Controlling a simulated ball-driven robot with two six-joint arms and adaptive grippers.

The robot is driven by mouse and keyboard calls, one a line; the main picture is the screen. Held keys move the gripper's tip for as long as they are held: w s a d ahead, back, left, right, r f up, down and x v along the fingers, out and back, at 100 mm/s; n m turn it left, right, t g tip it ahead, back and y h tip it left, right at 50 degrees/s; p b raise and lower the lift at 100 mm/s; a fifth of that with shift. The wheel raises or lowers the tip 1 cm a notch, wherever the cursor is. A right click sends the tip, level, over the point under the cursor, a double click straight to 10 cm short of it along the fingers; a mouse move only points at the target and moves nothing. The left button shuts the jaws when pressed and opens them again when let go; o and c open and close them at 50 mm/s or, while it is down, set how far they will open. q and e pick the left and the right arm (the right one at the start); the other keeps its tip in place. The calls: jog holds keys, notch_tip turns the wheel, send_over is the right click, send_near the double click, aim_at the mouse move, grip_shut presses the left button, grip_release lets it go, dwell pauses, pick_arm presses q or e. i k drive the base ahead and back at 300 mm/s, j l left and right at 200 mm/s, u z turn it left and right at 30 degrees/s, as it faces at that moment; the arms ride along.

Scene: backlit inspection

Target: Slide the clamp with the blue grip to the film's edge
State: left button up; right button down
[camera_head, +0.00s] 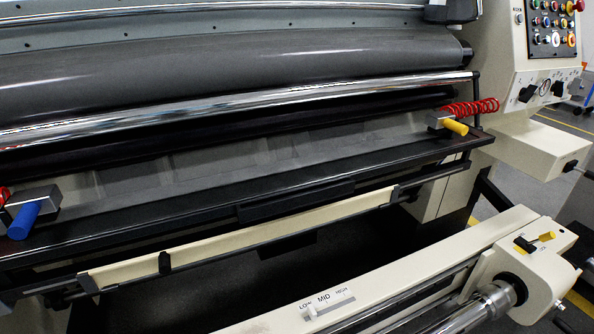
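The clamp with the blue grip (24,220) is at the far left, on the dark rail (230,205) that runs across the machine. Its grey block (41,196) sits behind the blue cylinder, which points toward the front. A dull grey, faintly see-through sheet (250,155), perhaps the film, lies behind the rail; I cannot tell its exact side edges. A second clamp with a yellow grip (454,127) is at the rail's right end. Neither of my grippers is in view.
Red coiled hoses (470,107) are beside both clamps. A chrome roller (240,110) and a large grey roller (230,70) are above. A control panel (552,27) is at the top right.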

aim_at(19, 213)
jog(key=j+u, duration=0.1)
jog(key=u, duration=0.75)
jog(key=j+u, duration=0.1)
jog(key=u, duration=0.35)
jog(key=i, duration=0.05)
